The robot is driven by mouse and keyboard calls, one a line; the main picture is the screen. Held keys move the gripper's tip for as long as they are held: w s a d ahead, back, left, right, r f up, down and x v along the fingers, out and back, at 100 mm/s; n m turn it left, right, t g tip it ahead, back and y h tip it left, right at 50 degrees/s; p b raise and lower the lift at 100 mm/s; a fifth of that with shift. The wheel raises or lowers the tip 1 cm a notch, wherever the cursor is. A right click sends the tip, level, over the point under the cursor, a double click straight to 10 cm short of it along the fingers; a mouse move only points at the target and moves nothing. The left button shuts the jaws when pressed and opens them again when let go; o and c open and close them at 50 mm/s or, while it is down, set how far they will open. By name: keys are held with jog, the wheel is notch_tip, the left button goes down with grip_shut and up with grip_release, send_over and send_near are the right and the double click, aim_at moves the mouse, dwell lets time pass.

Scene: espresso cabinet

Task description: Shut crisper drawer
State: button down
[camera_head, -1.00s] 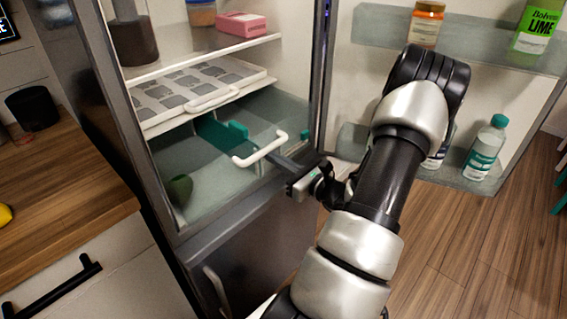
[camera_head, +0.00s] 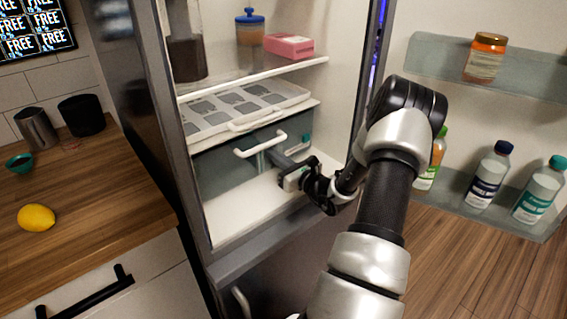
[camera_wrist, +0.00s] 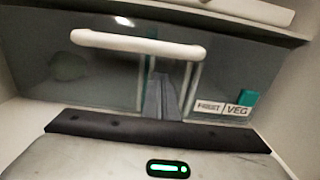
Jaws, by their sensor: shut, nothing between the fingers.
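The crisper drawer (camera_head: 222,174) is a translucent grey-green box at the bottom of the open fridge, under a flat tray. Its front panel stands well back inside the fridge, with bare floor in front of it. Its white bar handle (camera_head: 260,146) faces out. In the wrist view the drawer front (camera_wrist: 105,85) fills the middle, with the handle (camera_wrist: 138,44) above and a "VEG" label at right. A dark green shape shows dimly through the panel. My gripper (camera_head: 274,157) is shut and empty, its fingertips at the panel just below the handle; contact is unclear.
The fridge side walls flank my arm. The open door with bottles on its shelf (camera_head: 455,201) stands at right.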

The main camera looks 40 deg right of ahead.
jog(key=shift+w+a, duration=0.1)
jog(key=shift+w, duration=0.95)
jog(key=shift+w+r, duration=0.25)
jog(key=shift+r, duration=0.05)
